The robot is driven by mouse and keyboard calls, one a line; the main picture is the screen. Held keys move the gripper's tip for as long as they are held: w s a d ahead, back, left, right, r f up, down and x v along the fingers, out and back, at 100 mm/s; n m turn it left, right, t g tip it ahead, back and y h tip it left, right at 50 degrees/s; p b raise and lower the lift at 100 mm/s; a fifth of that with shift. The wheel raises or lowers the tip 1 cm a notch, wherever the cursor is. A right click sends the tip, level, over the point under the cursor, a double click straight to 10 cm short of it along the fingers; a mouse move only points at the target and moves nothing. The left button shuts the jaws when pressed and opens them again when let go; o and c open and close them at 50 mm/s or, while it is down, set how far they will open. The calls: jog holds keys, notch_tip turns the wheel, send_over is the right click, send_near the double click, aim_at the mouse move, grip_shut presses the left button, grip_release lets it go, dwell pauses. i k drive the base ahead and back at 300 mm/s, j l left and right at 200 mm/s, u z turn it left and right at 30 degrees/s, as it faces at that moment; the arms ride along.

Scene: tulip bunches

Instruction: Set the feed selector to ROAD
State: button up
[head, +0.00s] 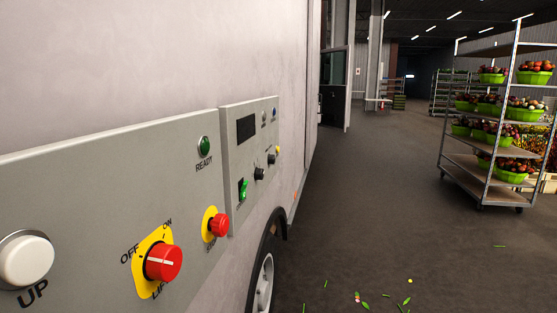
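No label reading FEED or ROAD is legible in the head view. The smaller far panel (232,150) on the vehicle's side carries a dark knob (259,173) at its lower middle and another small dark knob (272,159) to the right of it. Their markings and pointer positions are too small to read, so I cannot tell which is the feed selector. A lit-looking green switch (243,190) sits left of the knobs. My gripper is not in view.
The near panel (90,205) holds a white UP button (26,260), a red OFF/ON rotary switch (164,263), a red mushroom button (218,225) and a green READY lamp (204,146). A flower trolley (475,172) stands at right. The floor (375,225) between is mostly clear, with scattered leaves.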

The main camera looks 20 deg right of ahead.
aim_at(272, 158)
jog(key=i+l+z, duration=0.1)
jog(key=i+l, duration=1.2)
jog(key=i+l+z, duration=0.15)
jog(key=i+l, duration=0.45)
jog(key=i, duration=0.2)
